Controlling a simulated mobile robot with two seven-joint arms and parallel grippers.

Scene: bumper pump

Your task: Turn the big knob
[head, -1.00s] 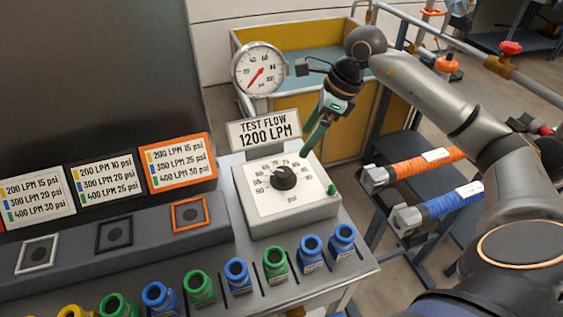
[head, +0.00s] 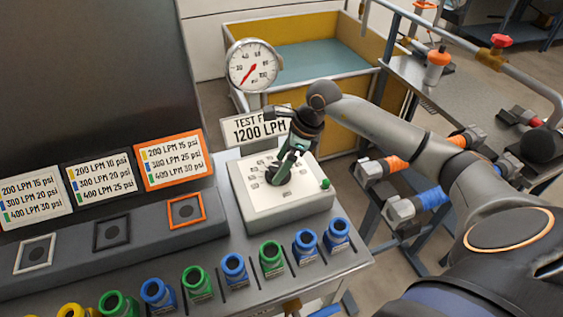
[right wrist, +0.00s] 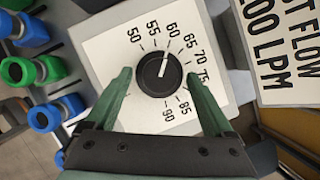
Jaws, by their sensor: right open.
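The big knob (right wrist: 157,74) is black and round with a white pointer line, set in a white dial panel (right wrist: 120,35) marked from 50 to 90. The pointer is between the 60 and 65 marks in the right wrist view. In the head view the panel (head: 305,205) stands on the grey bench and my right gripper (head: 282,172) hides most of the knob. My right gripper is open in the right wrist view (right wrist: 160,95), with one green finger on each side of the knob and gaps between. My left gripper is not in view.
A test flow sign (head: 262,128) reading 1200 LPM and a round gauge (head: 254,65) stand behind the panel. Several blue and green fittings (head: 271,258) line the bench front. Label cards (head: 173,160) are at the left. A small green button (head: 325,184) is at the panel's right.

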